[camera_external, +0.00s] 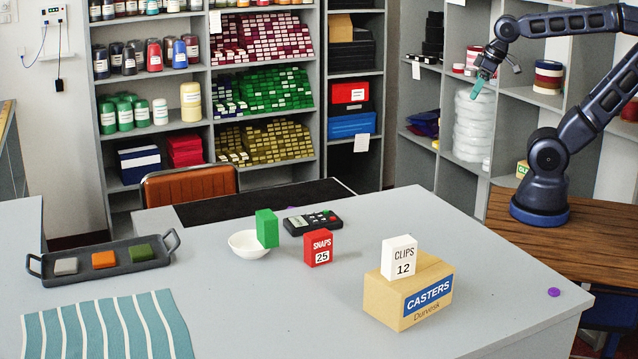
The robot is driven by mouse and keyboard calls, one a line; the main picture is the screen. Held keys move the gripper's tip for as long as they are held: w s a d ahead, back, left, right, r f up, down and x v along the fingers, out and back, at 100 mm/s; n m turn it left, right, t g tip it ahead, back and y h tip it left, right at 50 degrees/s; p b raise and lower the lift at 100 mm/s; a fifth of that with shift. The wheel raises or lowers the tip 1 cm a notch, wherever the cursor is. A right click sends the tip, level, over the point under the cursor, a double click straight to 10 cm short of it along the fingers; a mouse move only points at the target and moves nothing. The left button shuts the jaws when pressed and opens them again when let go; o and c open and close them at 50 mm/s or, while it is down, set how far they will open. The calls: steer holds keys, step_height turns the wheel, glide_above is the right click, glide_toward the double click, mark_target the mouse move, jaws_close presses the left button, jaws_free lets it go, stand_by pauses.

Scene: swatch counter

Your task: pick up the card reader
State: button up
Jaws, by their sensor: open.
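The card reader (300,226) is a flat black device with small coloured keys, lying on the grey counter (225,305) near its back edge. A green block (266,229) and a red SNAPS box (318,248) stand close in front of it; the block is beside its left end. My gripper (480,83) is high at the upper right, far from the card reader and well above the counter. It is open, with teal showing at its tip. The gap between its fingers is too small to make out.
A white bowl (243,246) touches or nearly touches the green block. A white CLIPS box (399,258) stands on a CASTERS carton (385,298) at the right. A dark tray (90,276) with swatches and a striped cloth (100,330) lie left. The counter's middle front is clear.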

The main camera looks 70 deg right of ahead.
steer(key=o, duration=0.4)
steer(key=w+a+r+n+y, duration=0.1)
steer(key=w+a, duration=0.3)
steer(key=w, duration=0.3)
steer(key=w+a+r+n, duration=0.1)
steer(key=w+a+n, duration=0.1)
steer(key=w+a, duration=0.4)
steer(key=n+g+y, duration=0.1)
steer(key=n+y, duration=0.1)
steer(key=n, duration=0.3)
glide_above(313, 217)
steer(key=s+d, duration=0.2)
steer(key=f, duration=2.1)
steer(key=shift+w+f, duration=0.2)
steer(key=shift+w, duration=0.05)
steer(key=shift+a+x, duration=0.15)
steer(key=shift+x, duration=1.15)
steer(key=shift+a+x, duration=0.1)
steer(key=shift+x, duration=1.15)
